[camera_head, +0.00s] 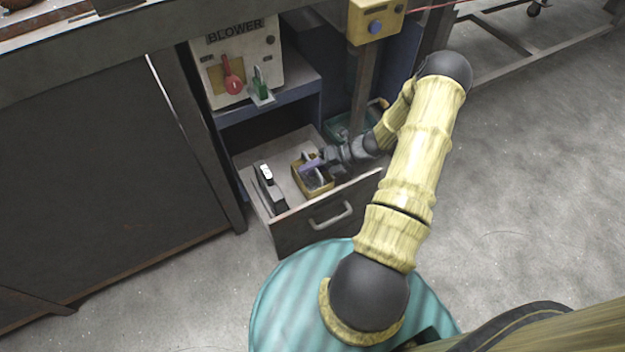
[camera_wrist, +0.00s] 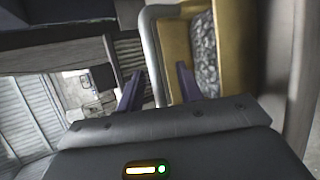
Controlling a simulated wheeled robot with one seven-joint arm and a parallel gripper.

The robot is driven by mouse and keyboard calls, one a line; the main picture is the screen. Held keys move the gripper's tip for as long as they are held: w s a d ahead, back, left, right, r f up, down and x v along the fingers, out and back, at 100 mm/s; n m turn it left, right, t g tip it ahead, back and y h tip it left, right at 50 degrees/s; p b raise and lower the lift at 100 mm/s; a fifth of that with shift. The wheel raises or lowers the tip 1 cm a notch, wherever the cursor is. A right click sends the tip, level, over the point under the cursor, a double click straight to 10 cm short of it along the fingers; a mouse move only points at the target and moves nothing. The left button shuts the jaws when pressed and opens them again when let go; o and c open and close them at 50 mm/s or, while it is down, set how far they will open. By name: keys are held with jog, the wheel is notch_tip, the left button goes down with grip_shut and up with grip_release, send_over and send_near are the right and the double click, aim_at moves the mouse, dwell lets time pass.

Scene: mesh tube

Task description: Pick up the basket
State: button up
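A small yellow basket (camera_head: 319,189) with grey contents sits in the open drawer. In the wrist view the basket (camera_wrist: 231,45) fills the upper right, and its grey handle (camera_wrist: 150,50) runs down between my fingers. My gripper (camera_head: 308,166) reaches over the basket from the right, with its purple fingers over the basket's top. In the wrist view my gripper (camera_wrist: 158,84) has its fingers spread apart, with a gap beside the handle. I see no clear closing on the handle. The lower end of the handle is hidden behind the gripper body.
The drawer (camera_head: 334,212) stands open, its walls close around the basket. A black-and-white device (camera_head: 269,186) lies left of the basket. A teal container (camera_head: 343,128) stands behind my wrist. A blower control box (camera_head: 237,62) and a shelf are above; a yellow post box (camera_head: 375,22) is at the upper right.

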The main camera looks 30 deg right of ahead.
jog(key=shift+w+a+f, duration=0.2)
jog(key=shift+a+f, duration=0.15)
jog(key=shift+a, duration=0.15)
jog(key=shift+c, duration=0.5)
grip_shut()
